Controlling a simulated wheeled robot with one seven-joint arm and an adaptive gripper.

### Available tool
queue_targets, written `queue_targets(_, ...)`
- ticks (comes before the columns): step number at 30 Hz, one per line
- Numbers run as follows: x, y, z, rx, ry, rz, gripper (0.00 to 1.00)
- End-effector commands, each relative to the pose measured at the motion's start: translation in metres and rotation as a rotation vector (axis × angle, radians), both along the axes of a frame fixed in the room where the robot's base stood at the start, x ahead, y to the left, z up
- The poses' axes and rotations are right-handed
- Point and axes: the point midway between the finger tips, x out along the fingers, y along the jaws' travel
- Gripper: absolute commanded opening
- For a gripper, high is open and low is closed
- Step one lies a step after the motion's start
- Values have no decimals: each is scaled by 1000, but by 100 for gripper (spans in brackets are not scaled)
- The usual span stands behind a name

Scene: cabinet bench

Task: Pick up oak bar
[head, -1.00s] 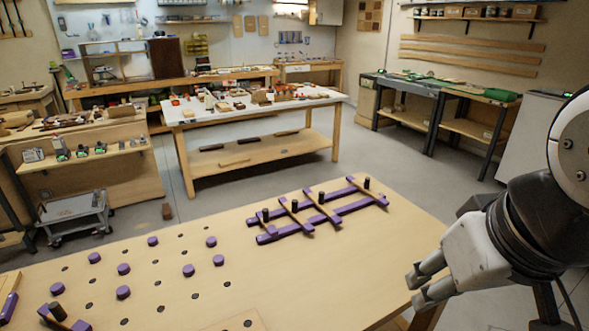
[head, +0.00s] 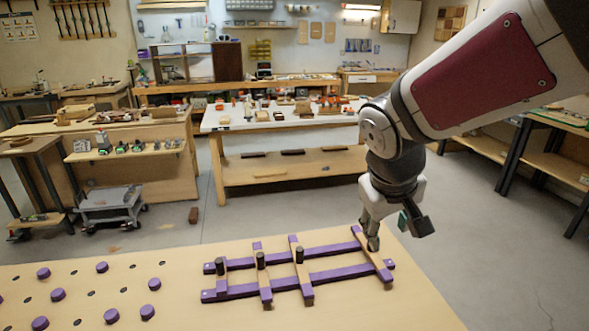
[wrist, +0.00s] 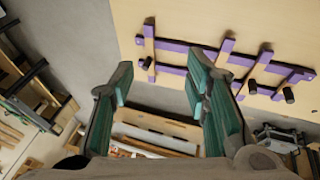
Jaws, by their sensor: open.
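Several light-wood bars, which look like the oak bars, lie across two long purple rails (head: 330,275) on the bench; some show purple ends. The rightmost bar (head: 373,258) in the head view lies under my gripper (head: 372,243). Black pegs stand at the other bars, one of them at the middle-left bar (head: 263,277). In the wrist view my gripper (wrist: 160,78) is open and empty, with green pads apart. One crossbar (wrist: 149,42) with a dark peg shows beyond the fingertips. I cannot tell which bar is meant. My gripper hides part of the rightmost bar.
Purple round plugs (head: 111,316) and dark holes cover the left of the bench (head: 415,285). The bench's right part is bare. A white-topped table (head: 235,120) and a grey cart (head: 108,203) stand beyond, across open floor.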

Motion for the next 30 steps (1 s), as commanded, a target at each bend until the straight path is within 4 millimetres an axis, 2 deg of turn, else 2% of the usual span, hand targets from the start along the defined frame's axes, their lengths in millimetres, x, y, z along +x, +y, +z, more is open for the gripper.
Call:
queue_targets(1,16,7,-13,5,14,25,43)
queue_targets(6,65,37,-51,50,27,110,43)
queue_targets(12,113,78,-94,157,27,192,43)
queue_targets(15,130,96,-110,214,22,219,43)
queue_targets(19,145,113,-122,272,14,238,43)
queue_targets(26,156,124,-137,308,8,250,43)
queue_targets(30,164,129,-160,308,9,251,43)
